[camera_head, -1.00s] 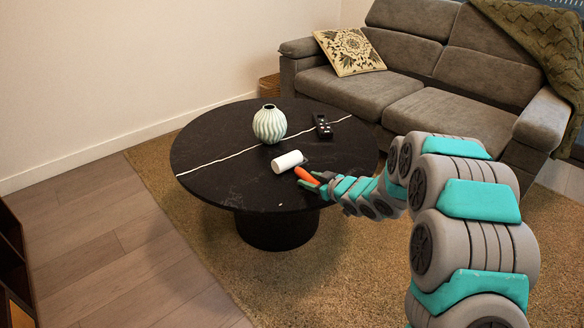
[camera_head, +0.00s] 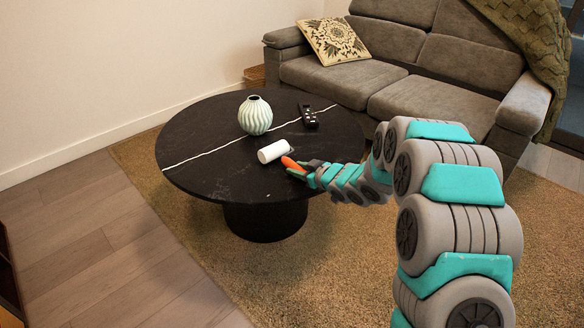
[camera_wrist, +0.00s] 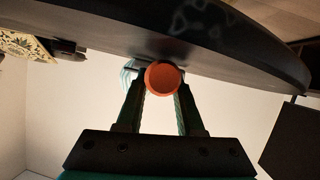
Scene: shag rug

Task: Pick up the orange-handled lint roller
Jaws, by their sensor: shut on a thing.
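The lint roller has a white cylinder (camera_head: 273,151) and an orange handle (camera_head: 292,163), and it is at the front right part of the black round table (camera_head: 215,180) in the head view. My gripper (camera_head: 302,169) reaches in from the right and is shut on the orange handle. In the wrist view the round orange handle end (camera_wrist: 164,77) sits between the two fingers of my gripper (camera_wrist: 163,95). The white cylinder is hidden there. I cannot tell whether the roller is clear of the tabletop.
A pale ribbed vase (camera_head: 255,116) stands behind the roller on the table. A black remote (camera_head: 308,115) lies at the back right. A grey sofa (camera_head: 420,75) with a patterned cushion (camera_head: 335,41) stands behind. The table's left part is clear.

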